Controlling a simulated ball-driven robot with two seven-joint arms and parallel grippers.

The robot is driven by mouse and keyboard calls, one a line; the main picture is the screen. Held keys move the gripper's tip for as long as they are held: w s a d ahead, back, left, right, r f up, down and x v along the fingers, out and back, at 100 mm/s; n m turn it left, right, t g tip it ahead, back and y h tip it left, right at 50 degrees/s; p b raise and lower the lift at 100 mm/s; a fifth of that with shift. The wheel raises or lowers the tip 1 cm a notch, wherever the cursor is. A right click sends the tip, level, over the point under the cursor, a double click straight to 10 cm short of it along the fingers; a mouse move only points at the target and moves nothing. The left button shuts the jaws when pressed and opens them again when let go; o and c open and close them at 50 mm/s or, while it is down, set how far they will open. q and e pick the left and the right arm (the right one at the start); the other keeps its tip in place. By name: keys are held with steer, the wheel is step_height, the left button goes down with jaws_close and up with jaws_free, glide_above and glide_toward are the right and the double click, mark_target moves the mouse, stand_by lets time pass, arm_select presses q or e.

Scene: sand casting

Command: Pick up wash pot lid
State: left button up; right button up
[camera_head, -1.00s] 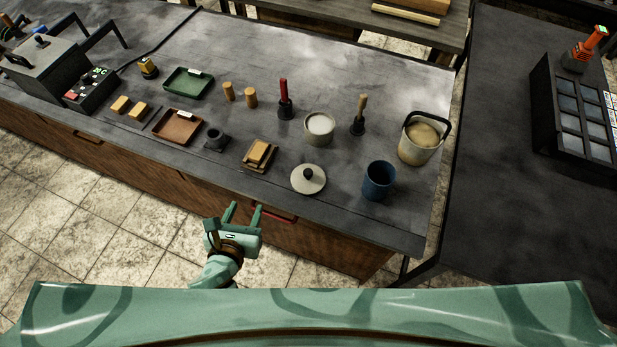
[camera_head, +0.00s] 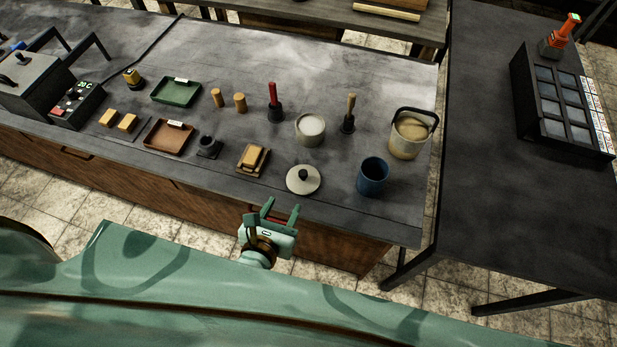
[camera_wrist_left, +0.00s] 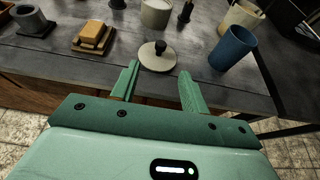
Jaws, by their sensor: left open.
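The wash pot lid (camera_head: 303,184) is a pale round disc with a dark knob, lying flat near the front edge of the workbench. It also shows in the left wrist view (camera_wrist_left: 152,60), just beyond and between my fingertips. My left gripper (camera_head: 281,207) is open and empty, in front of the bench edge, a little short of the lid and apart from it. Its two green fingers also show in the left wrist view (camera_wrist_left: 158,82). A pale wash pot (camera_head: 310,136) stands behind the lid. My right gripper is not in view.
A blue cup (camera_head: 372,178) stands to the lid's right, and a wooden block on a small tray (camera_head: 252,160) to its left. A bucket (camera_head: 408,140) and two dark-based handled tools (camera_head: 347,118) stand farther back. The bench's front edge lies between gripper and lid.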

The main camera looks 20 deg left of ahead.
mark_target(302, 176)
arm_select(q)
steer(key=b+x, duration=0.1)
steer(key=x, duration=0.9)
steer(key=shift+f, duration=0.2)
steer(key=b+x, duration=0.1)
steer(key=x, duration=0.1)
steer(key=b+x, duration=0.1)
steer(key=x, duration=0.2)
steer(key=shift+w+d+f, duration=0.15)
steer(key=shift+d+f, duration=0.1)
steer(key=shift+f, duration=0.25)
steer(key=shift+r, duration=0.1)
jaws_close()
